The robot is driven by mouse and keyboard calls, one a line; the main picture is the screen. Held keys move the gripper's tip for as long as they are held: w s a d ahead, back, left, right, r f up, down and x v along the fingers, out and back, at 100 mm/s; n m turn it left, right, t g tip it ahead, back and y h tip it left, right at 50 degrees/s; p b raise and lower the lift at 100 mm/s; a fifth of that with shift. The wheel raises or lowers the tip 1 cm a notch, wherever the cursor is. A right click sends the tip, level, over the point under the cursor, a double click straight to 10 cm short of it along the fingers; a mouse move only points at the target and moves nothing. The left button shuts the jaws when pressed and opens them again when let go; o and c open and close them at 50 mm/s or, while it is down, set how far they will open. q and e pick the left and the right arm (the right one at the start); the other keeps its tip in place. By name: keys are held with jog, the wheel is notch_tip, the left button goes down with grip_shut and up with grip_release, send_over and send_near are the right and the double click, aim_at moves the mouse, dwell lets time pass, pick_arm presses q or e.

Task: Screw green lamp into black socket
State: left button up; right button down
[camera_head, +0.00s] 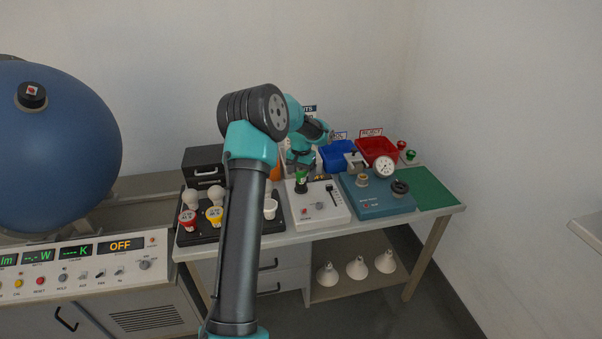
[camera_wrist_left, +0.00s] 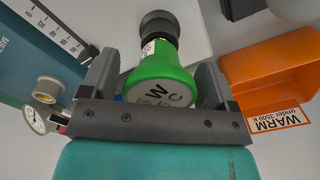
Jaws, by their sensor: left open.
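The green lamp (camera_head: 301,178) stands upright on the white control box (camera_head: 322,211). In the left wrist view the green lamp (camera_wrist_left: 163,68) has a pale face with dark lettering, and its far end meets the black socket (camera_wrist_left: 158,26). The threads are hidden, so I cannot tell how deep it sits. My left gripper (camera_wrist_left: 158,78) is open, with one finger on each side of the lamp's wide end. In the head view it is right above the lamp and small. My right gripper is not in view.
A black tray (camera_head: 186,238) with white bulbs and red and yellow cups stands left. An orange bin (camera_wrist_left: 270,75) is close beside the gripper. A teal tester (camera_head: 372,207) with a dial, a blue bin (camera_head: 338,156) and a red bin (camera_head: 377,149) stand right. The green mat (camera_head: 433,190) has free room.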

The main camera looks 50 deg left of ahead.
pick_arm(q)
jog(key=n, duration=1.1)
jog(key=shift+n, duration=0.3)
jog(key=shift+c, duration=0.2)
jog(key=c, duration=0.7)
jog(key=m, duration=0.5)
jog(key=shift+c, duration=0.3)
jog(key=m, duration=1.2)
jog(key=shift+m, duration=0.3)
jog(key=m, duration=0.5)
